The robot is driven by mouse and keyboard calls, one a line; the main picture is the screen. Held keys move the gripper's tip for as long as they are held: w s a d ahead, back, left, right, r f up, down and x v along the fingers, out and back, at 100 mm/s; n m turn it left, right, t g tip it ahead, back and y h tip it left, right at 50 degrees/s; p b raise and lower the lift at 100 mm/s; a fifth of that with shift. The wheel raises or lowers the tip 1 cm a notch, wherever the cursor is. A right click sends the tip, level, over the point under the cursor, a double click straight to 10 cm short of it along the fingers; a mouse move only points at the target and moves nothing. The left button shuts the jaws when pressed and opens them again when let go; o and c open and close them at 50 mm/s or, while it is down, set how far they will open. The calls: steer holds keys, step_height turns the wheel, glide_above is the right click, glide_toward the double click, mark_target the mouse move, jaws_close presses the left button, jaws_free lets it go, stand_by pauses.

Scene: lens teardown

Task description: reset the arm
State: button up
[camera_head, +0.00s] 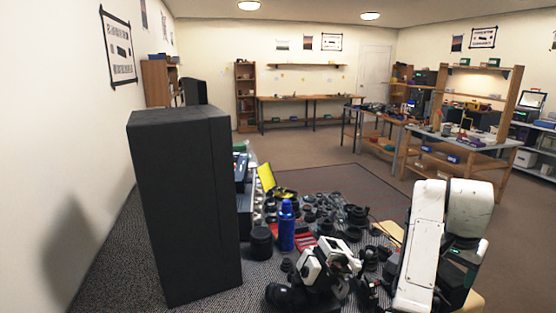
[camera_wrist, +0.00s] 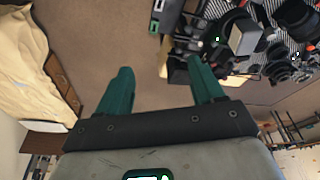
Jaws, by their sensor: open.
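My gripper (camera_wrist: 160,66) shows in the wrist view, with its two dark green fingers spread wide apart. Nothing is between the fingers; bare brown floor shows in the gap. My white arm (camera_head: 425,245) is folded up at the right foreground of the head view. I cannot clearly make out the fingers in that view.
A patterned work surface (camera_head: 110,265) carries many dark lens parts, a blue bottle (camera_head: 287,226) and a black jar (camera_head: 261,242). A tall dark cabinet (camera_head: 185,205) blocks the left. Benches (camera_head: 310,98) stand far behind, with open floor (camera_head: 270,150) between.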

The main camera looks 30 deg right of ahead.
steer(key=s+a+f+n, duration=0.3)
steer(key=a+f+n, duration=0.2)
steer(key=a+f, duration=0.3)
steer(key=s+a+f+n, duration=0.2)
steer(key=a+f+n, duration=0.2)
steer(key=a+f, duration=0.5)
steer(key=s+a+f+n+y, duration=0.1)
steer(key=s+a+f+n, duration=0.2)
steer(key=s+a, duration=0.2)
steer(key=s+a+f+n+y, duration=0.2)
steer(key=s+a, duration=0.4)
steer(key=a, duration=0.4)
steer(key=shift+s+a+f+n, duration=0.25)
steer(key=shift+f+n, duration=0.15)
steer(key=shift+n, duration=0.3)
